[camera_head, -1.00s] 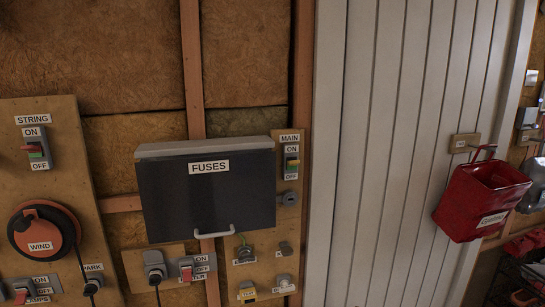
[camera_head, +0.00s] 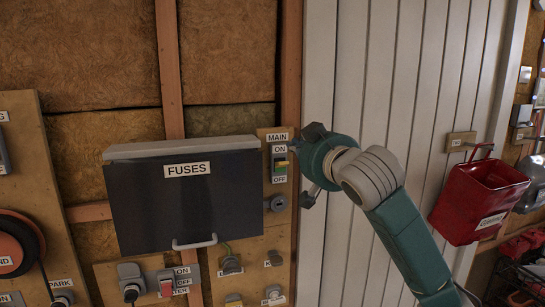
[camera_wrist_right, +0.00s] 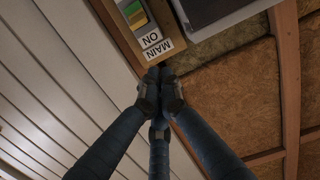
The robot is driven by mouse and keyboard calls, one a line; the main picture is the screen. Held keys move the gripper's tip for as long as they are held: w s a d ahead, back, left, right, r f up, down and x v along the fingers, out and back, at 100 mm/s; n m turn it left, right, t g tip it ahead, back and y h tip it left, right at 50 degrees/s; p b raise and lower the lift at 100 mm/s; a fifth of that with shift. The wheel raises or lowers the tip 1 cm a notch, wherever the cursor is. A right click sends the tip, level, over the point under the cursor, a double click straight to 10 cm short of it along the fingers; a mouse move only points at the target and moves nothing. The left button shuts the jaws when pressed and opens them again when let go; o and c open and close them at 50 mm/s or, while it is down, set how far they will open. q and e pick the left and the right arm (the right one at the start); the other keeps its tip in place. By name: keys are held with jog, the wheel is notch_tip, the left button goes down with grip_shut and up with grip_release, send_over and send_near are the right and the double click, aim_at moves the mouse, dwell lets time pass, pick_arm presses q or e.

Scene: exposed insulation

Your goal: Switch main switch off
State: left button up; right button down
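The main switch (camera_head: 281,163) is a small grey box with yellow and green parts, between ON and OFF labels under a MAIN label (camera_head: 277,137). It is on a wooden board right of the fuse box. Its setting is too small to tell. The switch also shows at the top of the right wrist view (camera_wrist_right: 134,13). My right gripper (camera_head: 300,158) is just right of the switch, partly hidden by its own wrist. In the right wrist view its fingertips (camera_wrist_right: 159,73) are together, empty, close to the MAIN label. My left gripper is not in view.
The dark fuse box (camera_head: 185,205) stands out from the wall left of the switch. A round grey knob (camera_head: 278,203) and several sockets sit below.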

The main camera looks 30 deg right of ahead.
aim_at(278, 147)
jog(key=p+x, duration=0.4)
jog(key=x, duration=0.6)
jog(key=shift+r, duration=0.15)
jog(key=f, duration=0.2)
jog(key=shift+s+a+f, duration=0.2)
jog(key=shift+s+f, duration=0.05)
jog(key=shift+f, duration=0.05)
jog(key=shift+s+f+p, duration=0.35)
jog(key=shift+s+f, duration=0.2)
jog(key=shift+f, duration=0.1)
jog(key=shift+w, duration=0.1)
jog(key=shift+f, duration=0.1)
